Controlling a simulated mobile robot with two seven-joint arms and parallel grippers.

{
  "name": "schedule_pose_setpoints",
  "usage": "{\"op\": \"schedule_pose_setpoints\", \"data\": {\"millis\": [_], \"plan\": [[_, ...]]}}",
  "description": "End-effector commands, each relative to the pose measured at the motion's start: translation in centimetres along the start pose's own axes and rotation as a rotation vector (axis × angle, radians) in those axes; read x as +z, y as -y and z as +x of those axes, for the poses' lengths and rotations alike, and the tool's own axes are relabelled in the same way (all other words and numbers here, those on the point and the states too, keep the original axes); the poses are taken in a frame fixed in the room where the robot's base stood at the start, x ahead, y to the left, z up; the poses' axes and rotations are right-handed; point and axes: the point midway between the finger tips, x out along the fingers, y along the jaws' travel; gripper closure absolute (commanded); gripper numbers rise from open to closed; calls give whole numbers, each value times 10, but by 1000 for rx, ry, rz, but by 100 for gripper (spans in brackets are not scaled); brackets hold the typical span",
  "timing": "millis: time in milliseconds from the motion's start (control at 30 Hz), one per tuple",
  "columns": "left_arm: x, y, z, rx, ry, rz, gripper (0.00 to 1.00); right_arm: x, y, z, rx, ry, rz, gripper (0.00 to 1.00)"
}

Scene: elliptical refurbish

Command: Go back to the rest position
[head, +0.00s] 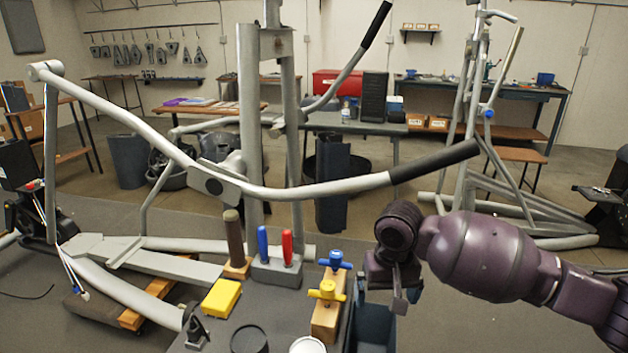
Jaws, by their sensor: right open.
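My right arm, dark purple, comes in from the right edge of the head view. My right gripper (400,303) hangs down at its end, open, with nothing seen between its fingers. It is to the right of the small work table (262,308), near a dark blue bin (374,325). Whether it touches the bin cannot be told. My left gripper and arm are not in view.
The table holds a yellow block (221,297), a stand with blue and red handles (277,268), and a wooden block with yellow and blue valves (327,316). A large grey elliptical frame (130,118) with a black-gripped handle (434,160) spans behind. Open floor lies farther back.

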Motion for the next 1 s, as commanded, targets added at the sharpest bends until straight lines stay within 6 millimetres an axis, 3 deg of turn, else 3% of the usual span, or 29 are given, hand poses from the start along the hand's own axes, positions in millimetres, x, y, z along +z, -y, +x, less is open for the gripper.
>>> {"op": "schedule_pose_setpoints", "data": {"millis": [300,533,767,1000], "plan": [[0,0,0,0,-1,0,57,68,31,67,-119,-17,-175,0],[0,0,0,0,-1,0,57,117,43,97,-205,-73,-249,0],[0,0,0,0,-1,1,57,161,40,115,-255,-144,-258,0],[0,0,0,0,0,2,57,207,17,126,-247,-213,-215,0]]}}
